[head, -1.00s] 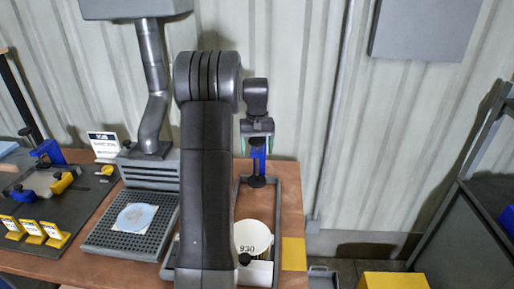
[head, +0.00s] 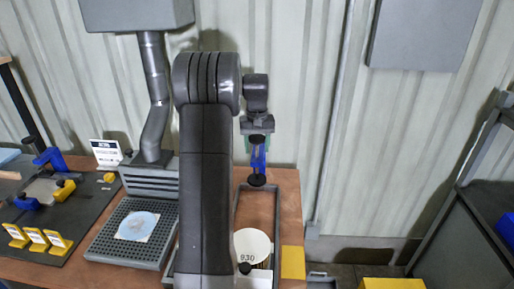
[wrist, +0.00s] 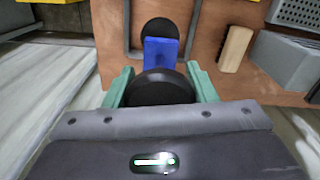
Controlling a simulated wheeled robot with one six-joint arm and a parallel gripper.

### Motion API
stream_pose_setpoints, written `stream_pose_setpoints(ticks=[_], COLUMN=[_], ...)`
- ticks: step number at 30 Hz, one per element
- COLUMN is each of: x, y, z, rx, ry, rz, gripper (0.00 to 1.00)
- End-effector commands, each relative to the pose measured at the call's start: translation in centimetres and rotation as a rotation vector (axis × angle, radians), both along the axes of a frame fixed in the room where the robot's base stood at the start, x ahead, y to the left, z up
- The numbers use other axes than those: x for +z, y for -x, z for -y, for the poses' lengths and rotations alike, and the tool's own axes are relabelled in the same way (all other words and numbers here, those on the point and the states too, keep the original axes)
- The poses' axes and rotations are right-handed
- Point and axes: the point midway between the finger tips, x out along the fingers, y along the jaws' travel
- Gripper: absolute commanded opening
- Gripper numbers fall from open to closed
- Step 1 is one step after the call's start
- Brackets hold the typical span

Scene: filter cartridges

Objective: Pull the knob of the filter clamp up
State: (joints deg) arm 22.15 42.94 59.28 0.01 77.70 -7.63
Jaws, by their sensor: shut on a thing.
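My gripper (head: 257,143) is above the right part of the table, pointing down, its green fingers shut on a black round knob (wrist: 160,88) in the wrist view. A blue clamp piece (head: 257,158) extends down from between the fingers in the head view, and the wrist view shows it just beyond the knob (wrist: 161,53). A black round pad (head: 257,180) is at its lower end. I cannot tell whether the pad touches anything. A white filter cartridge marked 930 (head: 252,242) stands in front of it, partly hidden by my arm.
A grey frame (head: 277,215) surrounds the cartridge area. A perforated grey tray (head: 100,243) with a pale blue disc (head: 137,226) is at left, under a grey duct (head: 155,100). A yellow pad (head: 293,262) lies at the table's right edge. The corrugated wall is close behind.

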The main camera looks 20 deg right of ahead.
Motion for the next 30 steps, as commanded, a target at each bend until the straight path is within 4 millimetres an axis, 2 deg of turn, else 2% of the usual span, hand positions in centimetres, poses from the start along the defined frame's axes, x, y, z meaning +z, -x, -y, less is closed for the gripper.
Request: stream_pose_setpoints(ticks=[2, 3, 6, 15, 19, 23, 30], x=[-0.1, -0.1, -0.1, -0.1, 0.9, 3.2, 8.9], y=[0.0, 0.0, 0.0, 0.0, -0.1, -0.1, -0.1], z=[0.0, 0.0, 0.0, 0.0, 0.0, 0.0, 0.0], rx=[0.000, 0.000, 0.000, 0.000, 0.000, 0.000, 0.000], ry=[0.001, 0.001, 0.001, 0.000, 0.002, 0.002, 0.002], rz=[0.000, 0.000, -0.001, -0.001, 0.003, 0.005, 0.005], gripper=[0.11, 0.54, 0.73, 0.73, 0.73, 0.73, 0.73])
